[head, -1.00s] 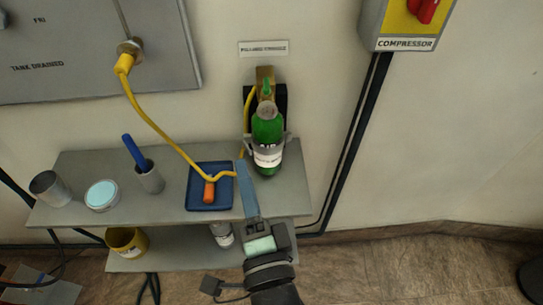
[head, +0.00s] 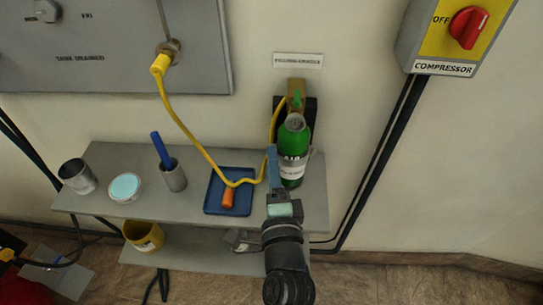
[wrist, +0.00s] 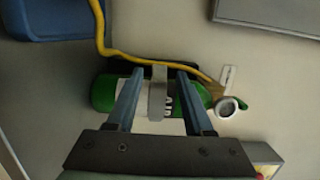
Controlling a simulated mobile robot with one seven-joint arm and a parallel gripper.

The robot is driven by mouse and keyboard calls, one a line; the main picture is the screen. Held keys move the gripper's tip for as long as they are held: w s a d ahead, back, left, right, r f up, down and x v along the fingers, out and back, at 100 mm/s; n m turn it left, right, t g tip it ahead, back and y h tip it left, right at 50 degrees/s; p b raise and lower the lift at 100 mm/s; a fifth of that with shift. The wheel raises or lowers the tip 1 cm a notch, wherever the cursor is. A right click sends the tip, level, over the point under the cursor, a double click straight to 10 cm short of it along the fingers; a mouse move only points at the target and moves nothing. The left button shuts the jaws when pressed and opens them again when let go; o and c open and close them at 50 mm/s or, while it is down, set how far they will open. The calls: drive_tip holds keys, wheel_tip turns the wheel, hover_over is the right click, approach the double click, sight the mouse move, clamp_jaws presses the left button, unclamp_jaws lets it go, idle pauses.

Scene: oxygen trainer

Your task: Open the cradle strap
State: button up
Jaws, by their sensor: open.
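The green bottle (head: 296,143) with a white label stands upright against the dark wall cradle (head: 309,106) at the right end of the shelf. In the wrist view the bottle (wrist: 104,92) lies sideways across the picture. A grey band, seemingly the cradle strap (wrist: 157,92), crosses its front. My gripper (head: 273,150) is at the bottle's left front in the head view. In the wrist view my gripper (wrist: 160,70) is open, with one finger on each side of the strap. I cannot tell whether the fingers touch it. The strap's fastening is not clear.
The compressor box (head: 440,40) hangs at upper right.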

drive_tip(key=shift+w+a, duration=0.1)
drive_tip(key=shift+w, duration=1)
drive_tip(key=shift+c, duration=0.4)
clamp_jaws()
idle(0.4)
